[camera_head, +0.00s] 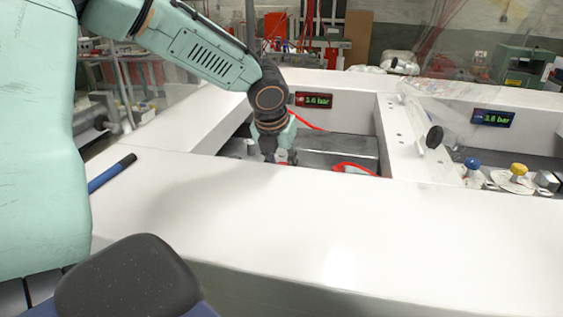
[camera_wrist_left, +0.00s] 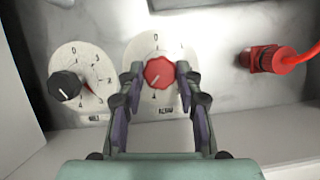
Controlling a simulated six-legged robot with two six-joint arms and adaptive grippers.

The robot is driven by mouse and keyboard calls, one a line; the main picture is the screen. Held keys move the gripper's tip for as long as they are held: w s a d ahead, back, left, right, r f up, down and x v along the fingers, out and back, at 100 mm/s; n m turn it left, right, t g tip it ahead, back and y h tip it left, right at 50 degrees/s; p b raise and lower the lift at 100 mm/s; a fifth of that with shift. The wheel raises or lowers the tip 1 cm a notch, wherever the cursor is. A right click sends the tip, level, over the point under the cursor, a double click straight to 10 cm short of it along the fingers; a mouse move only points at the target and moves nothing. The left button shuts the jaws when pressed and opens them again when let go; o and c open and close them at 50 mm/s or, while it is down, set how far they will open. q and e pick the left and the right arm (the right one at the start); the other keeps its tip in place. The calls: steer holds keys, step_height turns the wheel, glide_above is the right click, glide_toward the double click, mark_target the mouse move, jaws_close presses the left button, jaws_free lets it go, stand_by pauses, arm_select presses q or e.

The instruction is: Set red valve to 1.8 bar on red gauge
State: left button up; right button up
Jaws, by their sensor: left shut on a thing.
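The red valve (camera_wrist_left: 159,72) is a red knob on a round white dial in the left wrist view. My left gripper (camera_wrist_left: 160,88) is shut on it, one finger on each side. In the head view my left gripper (camera_head: 274,148) reaches down into the left bay of the white bench and mostly hides the valve. The red gauge (camera_head: 314,100) is a red-framed display on the bay's back wall. Its green digits end in ".6 bar"; the first digit is too small to be sure of. My right gripper is not in view.
A black knob (camera_wrist_left: 65,86) on its own dial is left of the red valve. A red hose fitting (camera_wrist_left: 268,59) is to the right. The right bay holds a blue gauge (camera_head: 493,118), a blue knob (camera_head: 472,163) and a yellow knob (camera_head: 519,169). The white bench top (camera_head: 330,220) is clear.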

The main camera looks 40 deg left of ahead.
arm_select(q)
steer(key=c, duration=0.4)
